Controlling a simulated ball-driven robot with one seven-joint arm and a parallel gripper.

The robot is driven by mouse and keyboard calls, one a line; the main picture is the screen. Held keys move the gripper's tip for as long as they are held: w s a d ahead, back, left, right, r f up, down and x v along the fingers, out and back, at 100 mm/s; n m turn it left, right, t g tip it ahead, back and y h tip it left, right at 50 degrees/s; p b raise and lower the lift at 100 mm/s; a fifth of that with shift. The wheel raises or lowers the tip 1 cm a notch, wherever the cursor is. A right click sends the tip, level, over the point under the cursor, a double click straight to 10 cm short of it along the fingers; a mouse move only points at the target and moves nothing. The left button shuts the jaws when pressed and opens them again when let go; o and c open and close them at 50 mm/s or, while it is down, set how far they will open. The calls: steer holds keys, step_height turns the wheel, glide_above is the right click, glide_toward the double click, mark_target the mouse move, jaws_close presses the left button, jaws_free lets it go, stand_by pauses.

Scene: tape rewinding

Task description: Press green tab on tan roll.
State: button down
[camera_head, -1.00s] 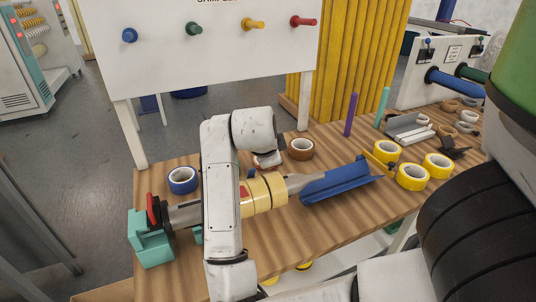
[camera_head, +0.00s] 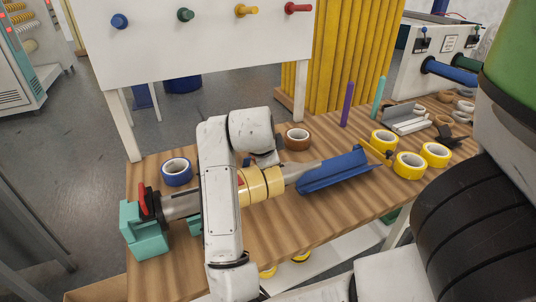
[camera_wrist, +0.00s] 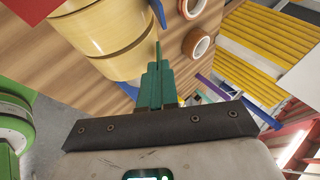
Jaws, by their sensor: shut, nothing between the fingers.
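The tan roll (camera_head: 262,187) sits on a grey spindle across the wooden table, partly behind my arm in the head view. A small red patch shows at its left edge. In the wrist view two wide tan bands (camera_wrist: 105,27) fill the upper left. My gripper (camera_wrist: 158,68) has green fingers, shut and empty, pointing toward the right side of the tan bands. I cannot tell whether the fingertips touch the roll. I cannot make out a green tab; it may be hidden by my arm or fingers.
A teal block (camera_head: 144,231) holds the spindle's left end, with a red handle (camera_head: 143,199) beside it. A blue trough (camera_head: 333,171) stands at the right. A blue tape roll (camera_head: 176,172), a brown roll (camera_head: 297,138) and yellow rolls (camera_head: 410,165) lie around. Front table wood is clear.

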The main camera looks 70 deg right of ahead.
steer(key=shift+s+a+f+b, duration=0.15)
steer(key=shift+f+b, duration=0.35)
steer(key=shift+b, duration=0.05)
stand_by(1.4)
steer(key=c, duration=1.8)
jaws_free()
steer(key=o, duration=0.4)
steer(key=shift+o, duration=0.2)
steer(key=shift+r, duration=0.1)
steer(key=v, duration=1)
steer(key=shift+a+r, duration=0.2)
steer(key=shift+r, duration=0.15)
